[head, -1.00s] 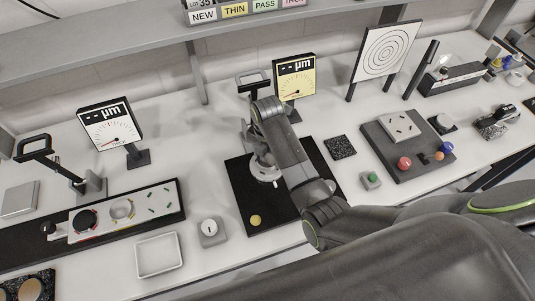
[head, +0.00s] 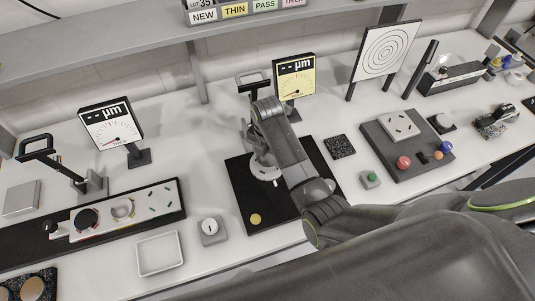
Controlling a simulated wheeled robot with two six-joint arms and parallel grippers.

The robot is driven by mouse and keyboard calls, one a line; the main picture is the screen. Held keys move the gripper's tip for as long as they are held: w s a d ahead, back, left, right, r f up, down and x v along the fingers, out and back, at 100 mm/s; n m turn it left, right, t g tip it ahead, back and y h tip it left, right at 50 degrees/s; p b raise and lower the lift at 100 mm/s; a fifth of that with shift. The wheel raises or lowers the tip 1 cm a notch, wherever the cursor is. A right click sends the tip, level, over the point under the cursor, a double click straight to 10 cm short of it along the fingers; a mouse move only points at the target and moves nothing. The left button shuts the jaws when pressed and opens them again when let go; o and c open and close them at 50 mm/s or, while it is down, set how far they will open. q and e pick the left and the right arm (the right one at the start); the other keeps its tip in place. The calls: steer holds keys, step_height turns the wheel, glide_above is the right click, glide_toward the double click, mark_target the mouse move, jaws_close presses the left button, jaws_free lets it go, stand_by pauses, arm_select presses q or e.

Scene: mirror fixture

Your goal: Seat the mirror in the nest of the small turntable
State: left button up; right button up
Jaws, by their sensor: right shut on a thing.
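The small turntable is a pale round piece (head: 265,173) on a black mat (head: 248,203) in the middle of the bench, partly covered by my right arm. My right gripper (head: 257,155) is over the turntable, mostly hidden behind its own arm links. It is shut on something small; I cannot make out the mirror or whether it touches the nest. The nest itself is hidden. My left gripper is not in view.
A yellow disc (head: 256,219) lies on the mat's front part. A yellow-faced gauge (head: 295,78) stands behind the arm. A grey dial box (head: 210,231) and white tray (head: 160,254) are left, a green-button box (head: 370,180) right.

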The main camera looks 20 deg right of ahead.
steer(key=shift+f, duration=0.55)
stand_by(1.1)
steer(key=o, duration=1.2)
steer(key=shift+c, duration=0.2)
steer(key=shift+r, duration=1.55)
steer(key=o, duration=0.3)
